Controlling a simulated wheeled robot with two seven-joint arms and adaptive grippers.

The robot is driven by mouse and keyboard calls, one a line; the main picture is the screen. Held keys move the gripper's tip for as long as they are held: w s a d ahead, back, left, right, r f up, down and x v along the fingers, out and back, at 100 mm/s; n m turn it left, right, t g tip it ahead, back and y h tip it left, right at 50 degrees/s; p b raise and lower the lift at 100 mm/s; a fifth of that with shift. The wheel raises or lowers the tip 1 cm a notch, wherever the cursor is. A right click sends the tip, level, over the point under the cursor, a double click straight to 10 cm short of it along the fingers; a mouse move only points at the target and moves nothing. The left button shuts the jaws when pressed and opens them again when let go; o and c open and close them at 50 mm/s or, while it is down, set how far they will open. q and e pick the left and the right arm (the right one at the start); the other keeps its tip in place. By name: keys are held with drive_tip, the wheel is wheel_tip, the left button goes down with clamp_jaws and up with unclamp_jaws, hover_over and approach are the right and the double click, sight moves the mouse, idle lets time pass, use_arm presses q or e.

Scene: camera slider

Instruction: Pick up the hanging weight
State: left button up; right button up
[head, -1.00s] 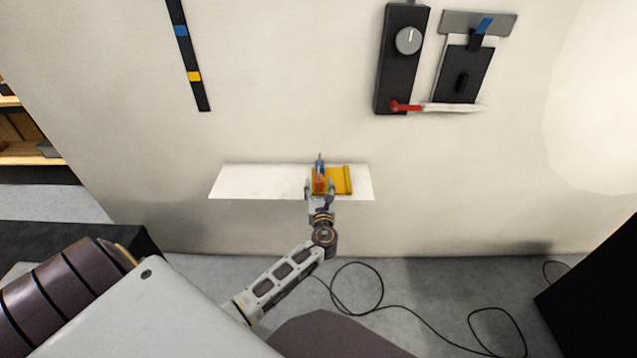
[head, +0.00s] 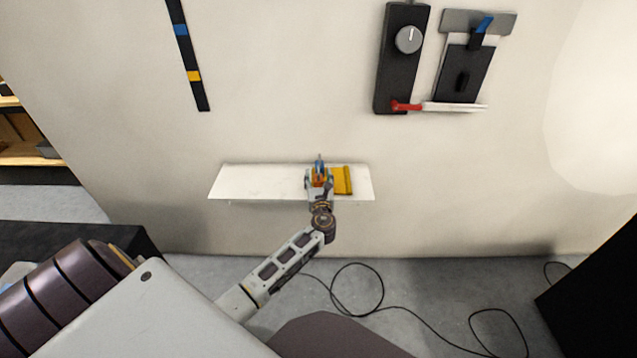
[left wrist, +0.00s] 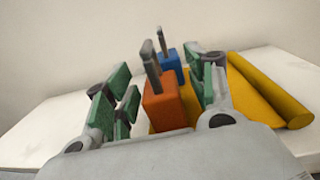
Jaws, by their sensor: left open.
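Two small weights with grey hooks on top stand on a white shelf (head: 262,181), by a yellow holder (head: 342,181). The orange weight (left wrist: 165,108) is nearer and the blue weight (left wrist: 171,72) stands behind it. My left gripper (head: 319,179) is at the shelf, mostly covering the orange weight in the head view. In the left wrist view the left gripper (left wrist: 158,82) is open, its green-padded fingers on either side of the orange weight. A gap shows on the left side; contact on the right cannot be told. My right gripper is not in view.
The wall behind carries a dark strip (head: 188,55) with blue and yellow marks, a black dial box (head: 396,75) and a dark clamp-like device (head: 464,75). The shelf's left part is bare. A black cable (head: 357,291) lies on the floor.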

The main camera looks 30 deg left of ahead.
use_arm(q)
drive_tip(key=shift+c, duration=0.4)
clamp_jaws()
drive_tip(key=shift+r, duration=0.2)
drive_tip(key=shift+r, duration=0.2)
drive_tip(key=shift+r+p, duration=0.3)
drive_tip(key=shift+r, duration=0.25)
wheel_tip(320, 180, up, 7)
drive_tip(key=shift+p, duration=1.1)
drive_tip(key=shift+r, duration=0.65)
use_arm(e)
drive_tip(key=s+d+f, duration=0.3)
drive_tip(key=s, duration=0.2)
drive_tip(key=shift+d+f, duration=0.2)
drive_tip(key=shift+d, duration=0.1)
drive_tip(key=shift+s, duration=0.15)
